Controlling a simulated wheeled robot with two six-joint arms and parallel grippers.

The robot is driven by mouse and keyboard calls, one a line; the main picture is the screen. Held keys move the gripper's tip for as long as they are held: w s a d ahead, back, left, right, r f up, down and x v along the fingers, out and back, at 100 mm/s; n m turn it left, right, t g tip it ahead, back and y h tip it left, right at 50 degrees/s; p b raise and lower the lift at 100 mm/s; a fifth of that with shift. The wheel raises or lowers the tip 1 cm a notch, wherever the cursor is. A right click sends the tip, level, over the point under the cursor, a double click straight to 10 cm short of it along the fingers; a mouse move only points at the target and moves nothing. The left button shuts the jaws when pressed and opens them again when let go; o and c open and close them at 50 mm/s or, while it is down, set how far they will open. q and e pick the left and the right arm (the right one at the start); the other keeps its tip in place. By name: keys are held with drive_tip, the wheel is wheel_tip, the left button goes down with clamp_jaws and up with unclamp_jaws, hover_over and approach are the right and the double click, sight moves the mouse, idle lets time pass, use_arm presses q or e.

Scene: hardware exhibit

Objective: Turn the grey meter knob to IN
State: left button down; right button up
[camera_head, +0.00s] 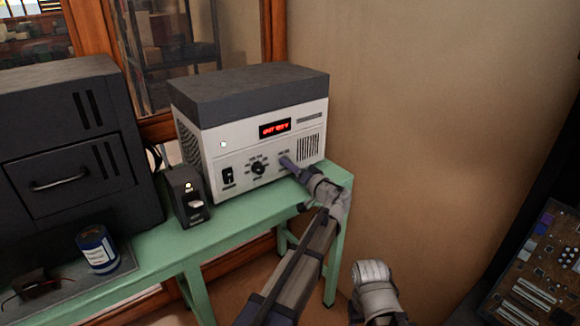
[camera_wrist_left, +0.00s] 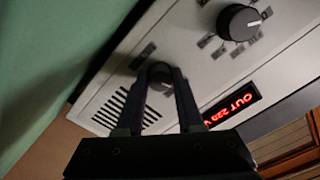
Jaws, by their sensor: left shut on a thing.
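The meter knob (camera_wrist_left: 160,74) is a small grey knob on the front panel of the white unit (camera_head: 218,150) with a dark grey top. My left gripper (camera_head: 288,163) reaches the right part of this panel and hides the knob in the head view. In the left wrist view my left gripper (camera_wrist_left: 162,80) has a finger on each side of the knob and is shut on it. The knob's pointer cannot be made out. The red display (camera_head: 274,128) starts with OUT; it also shows upside down in the left wrist view (camera_wrist_left: 232,106). My right gripper is not in view.
A larger black knob (camera_head: 258,168) with a white mark sits left of my gripper, with a black switch (camera_head: 228,178) further left. A small black box (camera_head: 188,197), a blue can (camera_head: 97,250) and a dark cabinet (camera_head: 70,150) stand on the green bench (camera_head: 240,218).

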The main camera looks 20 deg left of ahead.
use_arm(q)
drive_tip(key=shift+m, duration=0.3)
drive_tip(key=m, duration=0.3)
drive_tip(key=shift+m, duration=2.1)
drive_tip(key=c, duration=0.5)
unclamp_jaws()
drive_tip(key=shift+c, duration=0.2)
drive_tip(key=shift+v, duration=3.9)
